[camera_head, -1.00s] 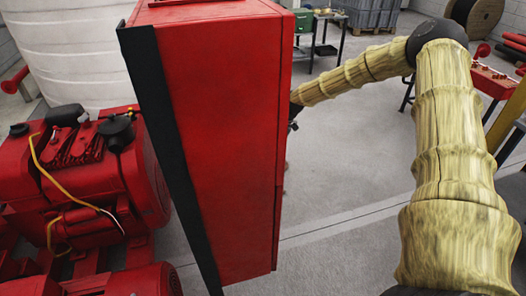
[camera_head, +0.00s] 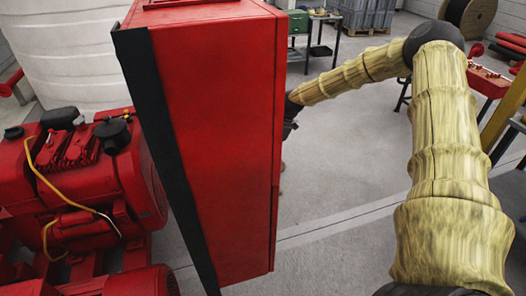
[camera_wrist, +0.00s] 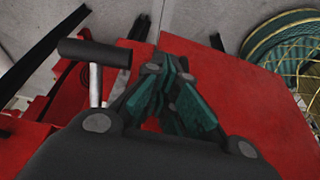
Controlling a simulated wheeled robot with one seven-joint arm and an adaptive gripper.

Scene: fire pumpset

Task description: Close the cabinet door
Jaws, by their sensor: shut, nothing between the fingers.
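The red cabinet (camera_head: 222,150) stands upright in the middle of the head view, with a black strip along its left edge. Its door front faces away from this view, so I cannot tell there how far the door is open. My gripper is mostly hidden behind the cabinet's right side in the head view. In the wrist view my gripper (camera_wrist: 165,70) is shut and empty, its teal fingers together in front of red panels (camera_wrist: 250,85). A black handle bar (camera_wrist: 95,52) on a metal stem is just left of the fingers; I cannot tell whether they touch a panel.
A red pump engine (camera_head: 75,180) with a yellow cable stands left of the cabinet. A white tank (camera_head: 70,50) is behind it.

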